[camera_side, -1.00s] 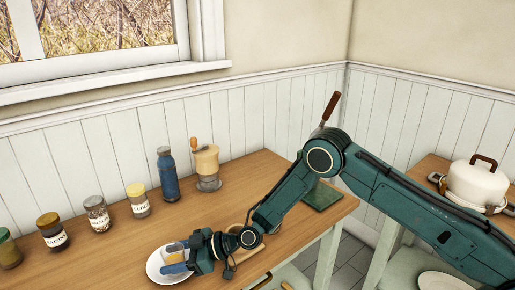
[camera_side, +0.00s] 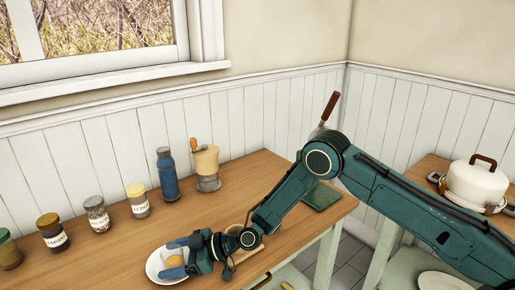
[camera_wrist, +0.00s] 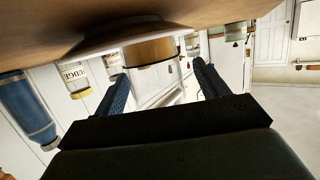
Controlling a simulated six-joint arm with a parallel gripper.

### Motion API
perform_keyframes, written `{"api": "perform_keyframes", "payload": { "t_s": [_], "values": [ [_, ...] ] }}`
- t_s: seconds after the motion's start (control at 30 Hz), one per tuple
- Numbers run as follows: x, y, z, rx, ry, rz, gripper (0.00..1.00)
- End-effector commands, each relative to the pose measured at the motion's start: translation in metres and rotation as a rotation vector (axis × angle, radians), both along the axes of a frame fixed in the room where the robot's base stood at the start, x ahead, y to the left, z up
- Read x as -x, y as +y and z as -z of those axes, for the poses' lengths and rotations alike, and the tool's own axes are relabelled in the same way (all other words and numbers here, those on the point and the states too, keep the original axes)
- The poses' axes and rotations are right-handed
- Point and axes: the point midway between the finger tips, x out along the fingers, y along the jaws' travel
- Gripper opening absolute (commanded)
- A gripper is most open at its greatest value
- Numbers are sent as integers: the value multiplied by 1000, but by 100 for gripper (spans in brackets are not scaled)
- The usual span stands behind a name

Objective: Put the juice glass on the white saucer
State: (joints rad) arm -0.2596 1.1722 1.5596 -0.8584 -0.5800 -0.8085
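The white saucer (camera_side: 155,269) lies on the wooden table near its front, at lower left in the side view. The juice glass (camera_side: 175,262), holding orange juice, is over the saucer between my blue fingertips, which partly hide it. In the wrist view, which is upside down, the juice glass (camera_wrist: 150,50) is upright and appears to stand on the saucer (camera_wrist: 95,40). My gripper (camera_side: 174,259) is open, its fingers spread on both sides of the glass. The wrist view shows gaps between the fingers and the glass.
Several labelled jars (camera_side: 96,214) stand in a row toward the wall. A blue bottle (camera_side: 167,174) and a grinder (camera_side: 206,168) stand farther back. A green board (camera_side: 322,196) lies near the table's right end. The table between the bottle and my arm is clear.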

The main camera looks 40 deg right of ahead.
Motion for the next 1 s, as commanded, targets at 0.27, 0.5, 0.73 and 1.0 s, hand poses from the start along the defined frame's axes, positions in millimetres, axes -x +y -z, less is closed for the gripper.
{"api": "perform_keyframes", "payload": {
  "t_s": [0.27, 0.5, 0.73, 1.0],
  "values": [
    [2, 0, 12, 19, 1, 2, 73],
    [3, -1, 0, 18, 3, 2, 73],
    [16, -22, -8, 16, 8, 4, 73],
    [36, -52, -21, 13, 8, 4, 73]
  ]
}}
